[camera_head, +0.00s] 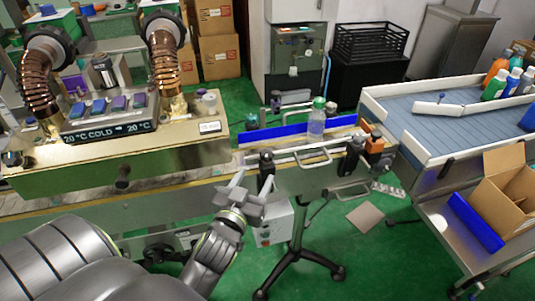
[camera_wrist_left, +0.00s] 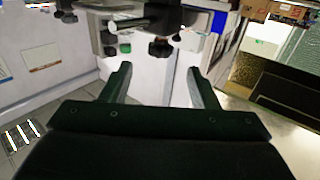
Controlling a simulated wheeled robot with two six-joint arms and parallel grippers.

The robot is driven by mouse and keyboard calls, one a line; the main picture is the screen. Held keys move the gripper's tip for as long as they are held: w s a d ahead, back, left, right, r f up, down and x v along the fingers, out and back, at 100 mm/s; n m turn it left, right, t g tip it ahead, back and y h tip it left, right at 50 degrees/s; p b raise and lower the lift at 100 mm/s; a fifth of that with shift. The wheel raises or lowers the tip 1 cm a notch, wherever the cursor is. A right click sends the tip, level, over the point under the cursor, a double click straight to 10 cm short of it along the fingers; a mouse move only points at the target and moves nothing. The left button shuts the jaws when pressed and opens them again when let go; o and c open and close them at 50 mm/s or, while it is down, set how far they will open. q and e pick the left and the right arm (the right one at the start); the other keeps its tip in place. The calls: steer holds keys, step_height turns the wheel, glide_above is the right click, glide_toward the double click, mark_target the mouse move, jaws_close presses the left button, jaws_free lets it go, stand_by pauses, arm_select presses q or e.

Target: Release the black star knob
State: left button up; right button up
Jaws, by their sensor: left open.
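My left gripper (camera_head: 253,185) is in the middle of the head view, in front of the conveyor's near side. Its two fingers are spread with nothing between them. In the left wrist view the open fingers (camera_wrist_left: 159,72) point forward. A black star knob (camera_wrist_left: 160,47) shows there just beyond the fingertips, roughly centred between them and apart from them. In the head view a black knob-like part (camera_head: 266,158) sits on the conveyor's near rail, just above the gripper; I cannot tell if it is the same knob. My right gripper is not in view.
The sleeve applicator (camera_head: 120,165) with a temperature display stands at left. A clear bottle with a green cap (camera_head: 316,122) stands on the conveyor. A blue-topped table (camera_head: 430,110) with bottles and an open cardboard box (camera_head: 505,195) are at right.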

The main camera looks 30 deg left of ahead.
mark_target(267, 161)
arm_select(q)
steer(key=p+x, duration=0.1)
steer(key=x, duration=0.8)
steer(key=shift+w+a, duration=0.1)
steer(key=shift+w, duration=0.3)
steer(key=shift+c, duration=0.4)
steer(key=c, duration=0.9)
steer(key=shift+f+b, duration=0.1)
steer(key=shift+b, duration=0.35)
steer(key=n+g+y+b, duration=0.2)
steer(key=n+y+b, duration=0.1)
steer(key=y+b, duration=0.2)
steer(key=shift+f+n, duration=0.1)
steer(key=shift+n, duration=0.2)
steer(key=shift+r+n+g+y+b, duration=0.2)
steer(key=shift+n+g+y+b, duration=0.3)
steer(key=shift+y+b, duration=0.15)
